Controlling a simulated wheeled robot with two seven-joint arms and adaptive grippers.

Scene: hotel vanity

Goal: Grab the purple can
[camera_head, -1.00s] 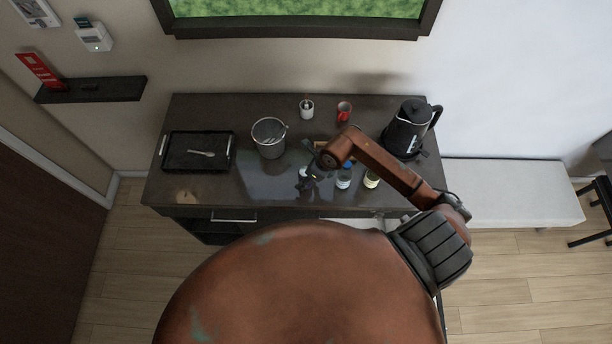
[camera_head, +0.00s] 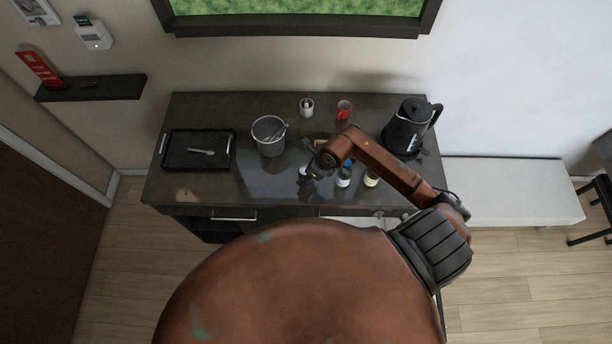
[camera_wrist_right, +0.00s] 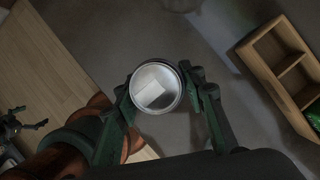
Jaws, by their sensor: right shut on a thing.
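My right gripper (camera_wrist_right: 158,92) is shut on a round can (camera_wrist_right: 151,78), with one finger on each side of it. In the right wrist view I look down on its silver lid and rim; its side and colour are hidden. In the head view my right gripper (camera_head: 306,178) is over the front middle of the dark counter (camera_head: 240,185), small and partly covered by its own arm. A dark piece at the left edge of the wrist view looks like my left gripper (camera_wrist_right: 22,126); its jaws are unclear. The left arm does not show in the head view.
A wooden divided box (camera_wrist_right: 262,62) is close right of the can, with a green item (camera_wrist_right: 313,112) inside.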

